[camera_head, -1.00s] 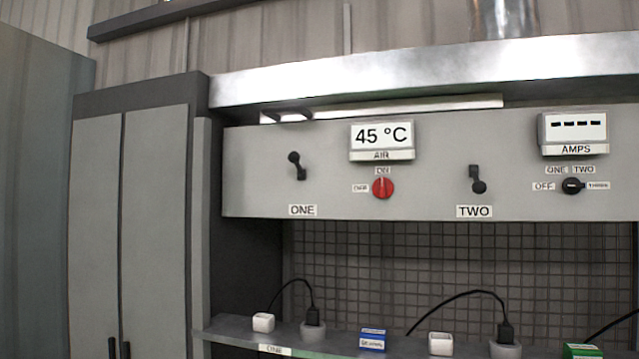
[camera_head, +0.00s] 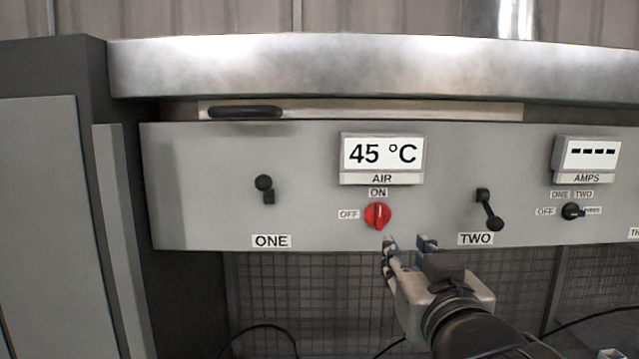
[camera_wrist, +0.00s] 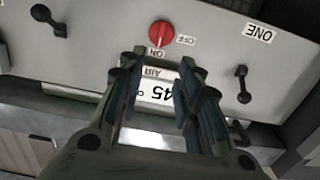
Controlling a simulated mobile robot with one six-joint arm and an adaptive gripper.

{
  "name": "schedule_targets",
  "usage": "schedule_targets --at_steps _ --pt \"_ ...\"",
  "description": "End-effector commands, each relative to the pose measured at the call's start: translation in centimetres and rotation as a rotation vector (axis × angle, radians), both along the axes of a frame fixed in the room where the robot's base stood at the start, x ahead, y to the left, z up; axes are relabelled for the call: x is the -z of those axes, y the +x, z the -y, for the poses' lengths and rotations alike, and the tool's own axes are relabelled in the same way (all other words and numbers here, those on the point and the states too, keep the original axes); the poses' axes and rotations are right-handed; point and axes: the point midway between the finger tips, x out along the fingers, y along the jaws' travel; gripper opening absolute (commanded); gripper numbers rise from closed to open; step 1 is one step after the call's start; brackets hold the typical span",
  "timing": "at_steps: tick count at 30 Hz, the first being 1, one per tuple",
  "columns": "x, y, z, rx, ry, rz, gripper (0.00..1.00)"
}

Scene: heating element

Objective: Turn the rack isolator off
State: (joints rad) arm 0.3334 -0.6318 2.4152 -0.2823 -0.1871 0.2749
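The red rotary knob (camera_head: 377,216) sits on the grey panel under the AIR display. Its pale mark is upright, towards the ON label (camera_head: 378,193); the OFF label (camera_head: 348,214) is to its left. My gripper (camera_head: 408,243) is just below and right of the knob in the head view, fingers open and apart from it. In the wrist view, which is upside down, the knob (camera_wrist: 161,33) shows beyond the open fingertips (camera_wrist: 160,62), with nothing between them.
Black levers ONE (camera_head: 265,189) and TWO (camera_head: 489,210) stick out on either side. A black selector (camera_head: 572,211) sits under the AMPS display (camera_head: 587,153). A metal hood edge (camera_head: 350,69) overhangs the panel; mesh and cables lie below.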

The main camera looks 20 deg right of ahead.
Motion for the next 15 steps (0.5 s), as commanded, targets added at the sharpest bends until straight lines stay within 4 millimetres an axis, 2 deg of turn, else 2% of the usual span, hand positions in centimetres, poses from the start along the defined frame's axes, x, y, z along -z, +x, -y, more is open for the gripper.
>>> schedule_targets --at_steps 1,3,8,15 --pt "-1.0 0.1 0.1 0.000 -0.004 0.014 0.32" --pt "-1.4 0.3 0.2 -0.001 -0.007 0.028 0.32" --pt "-1.3 1.7 0.6 -0.003 -0.007 0.030 0.32" --pt "-1.3 6.1 1.9 -0.002 -0.006 0.028 0.32"
